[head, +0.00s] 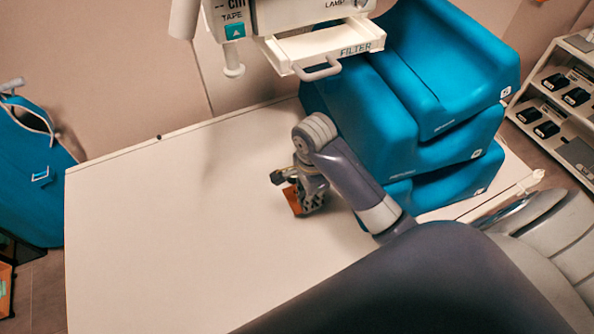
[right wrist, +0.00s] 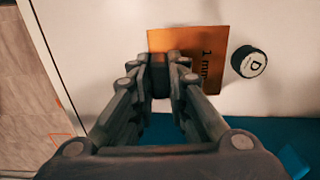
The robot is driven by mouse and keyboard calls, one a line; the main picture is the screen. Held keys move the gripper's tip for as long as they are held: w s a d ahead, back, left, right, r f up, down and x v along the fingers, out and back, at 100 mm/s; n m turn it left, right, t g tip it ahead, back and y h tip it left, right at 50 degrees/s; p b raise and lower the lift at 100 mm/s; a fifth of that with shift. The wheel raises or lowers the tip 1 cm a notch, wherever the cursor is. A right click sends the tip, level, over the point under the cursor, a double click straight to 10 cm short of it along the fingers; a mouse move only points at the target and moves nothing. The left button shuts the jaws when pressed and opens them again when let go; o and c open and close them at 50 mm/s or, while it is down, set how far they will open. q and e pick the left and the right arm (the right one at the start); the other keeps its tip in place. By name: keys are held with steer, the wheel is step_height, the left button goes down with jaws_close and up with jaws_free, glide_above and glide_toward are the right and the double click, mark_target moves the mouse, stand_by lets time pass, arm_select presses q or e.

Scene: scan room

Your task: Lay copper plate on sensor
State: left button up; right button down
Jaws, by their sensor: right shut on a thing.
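The copper plate (head: 293,200) is a flat orange-brown square marked "1 mm". It also shows in the right wrist view (right wrist: 216,40), beyond the fingers. My right gripper (right wrist: 161,75) is shut on the plate at its near edge, where a dark part shows between the fingertips. In the head view the right gripper (head: 308,198) is over the white table, in front of the blue blocks, and partly covers the plate. I cannot tell whether the plate touches the table. I cannot make out a sensor for certain. My left gripper is not in view.
A black round piece marked "D" (right wrist: 249,62) is beside the plate. Stacked blue blocks (head: 402,130) stand right of the gripper. A machine with a "FILTER" drawer (head: 330,44) overhangs the table's back. The white table (head: 150,230) is clear on the left.

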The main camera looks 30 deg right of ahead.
steer(key=w+d+p, duration=0.1)
steer(key=w, duration=0.2)
steer(key=w+d+f+p, duration=0.1)
steer(key=w, duration=0.3)
steer(key=w+d+f, duration=0.1)
steer(key=w, duration=0.3)
steer(key=shift+d+p, duration=0.25)
steer(key=shift+p, duration=0.15)
step_height(320, 180, down, 2)
steer(key=shift+p, duration=0.4)
steer(key=shift+f, duration=0.35)
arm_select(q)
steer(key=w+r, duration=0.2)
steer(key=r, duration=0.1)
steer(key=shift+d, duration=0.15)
arm_select(e)
steer(key=shift+f, duration=0.1)
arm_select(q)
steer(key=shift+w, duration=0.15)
arm_select(e)
steer(key=c, duration=1.6)
jaws_free()
steer(key=shift+o, duration=0.2)
